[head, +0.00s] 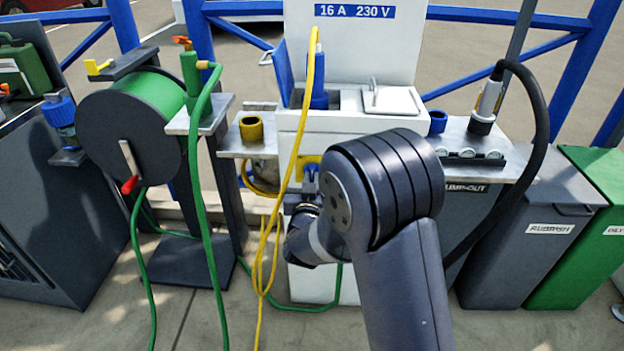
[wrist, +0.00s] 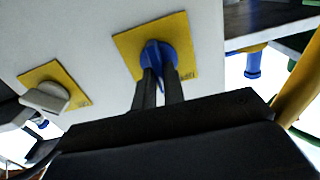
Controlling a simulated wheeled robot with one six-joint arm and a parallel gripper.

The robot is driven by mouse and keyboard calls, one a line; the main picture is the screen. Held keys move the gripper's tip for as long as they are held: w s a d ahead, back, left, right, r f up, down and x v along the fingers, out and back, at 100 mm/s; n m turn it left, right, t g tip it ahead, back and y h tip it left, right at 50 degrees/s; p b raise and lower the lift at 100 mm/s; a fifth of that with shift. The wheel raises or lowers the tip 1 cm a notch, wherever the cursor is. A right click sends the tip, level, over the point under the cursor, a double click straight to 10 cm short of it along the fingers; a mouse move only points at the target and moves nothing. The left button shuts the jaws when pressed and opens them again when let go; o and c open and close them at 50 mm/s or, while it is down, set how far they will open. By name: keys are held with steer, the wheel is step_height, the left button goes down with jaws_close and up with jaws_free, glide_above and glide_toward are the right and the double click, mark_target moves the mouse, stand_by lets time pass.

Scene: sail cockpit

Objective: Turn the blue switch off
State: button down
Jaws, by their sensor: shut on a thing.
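The blue switch (wrist: 158,54) is a rotary knob on a square yellow plate (wrist: 128,42), fixed to a white panel, in the wrist view. The two dark fingers of my gripper (wrist: 160,74) are shut on its knob from either side. A second switch, with a grey-white knob (wrist: 46,97), sits on its own yellow plate to the left, apart from my fingers.
A yellow cable (head: 283,185) hangs down the post's left side, close to my arm. A green hose reel (head: 135,120) stands at the left. A black hose (head: 543,120) and grey bin (head: 530,225) stand at the right.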

steer(key=shift+a+f+n+p, duration=0.1)
steer(key=shift+n+p, duration=0.6)
steer(key=shift+n, duration=1.6)
steer(key=shift+a+n+p, duration=0.1)
steer(key=shift+n+p, duration=0.55)
steer(key=shift+n, duration=1.65)
steer(key=c, duration=1.5)
jaws_free()
steer(key=s+p, duration=0.1)
steer(key=s, duration=0.9)
steer(key=shift+s+a, duration=0.15)
steer(key=shift+s, duration=0.25)
